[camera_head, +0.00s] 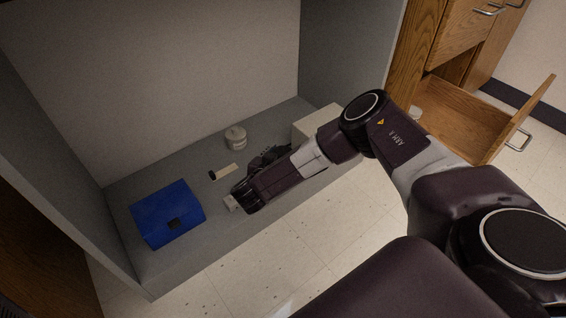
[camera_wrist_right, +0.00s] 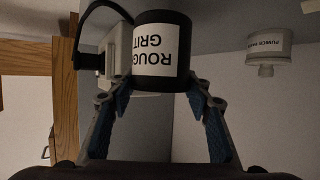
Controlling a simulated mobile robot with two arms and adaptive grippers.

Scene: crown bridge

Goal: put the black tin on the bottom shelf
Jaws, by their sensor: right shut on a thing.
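The black tin (camera_wrist_right: 178,50) fills the middle of the right wrist view, with a white label reading "ROUGH GRIT" upside down. My right gripper (camera_wrist_right: 160,92) is shut on it, with a blue-padded finger on each side. In the head view my right gripper (camera_head: 268,160) is low over the grey bottom shelf (camera_head: 215,228), partly behind my own arm. The tin is hard to make out there. I cannot tell whether it touches the shelf. My left gripper is not in view.
A blue case (camera_head: 165,208) lies at the shelf's left. A pale jar (camera_head: 236,137) stands at the back, with a small pale black-ended item (camera_head: 226,172) in front. A white box (camera_head: 316,122) is at the right. An open wooden drawer (camera_head: 470,115) juts out beyond.

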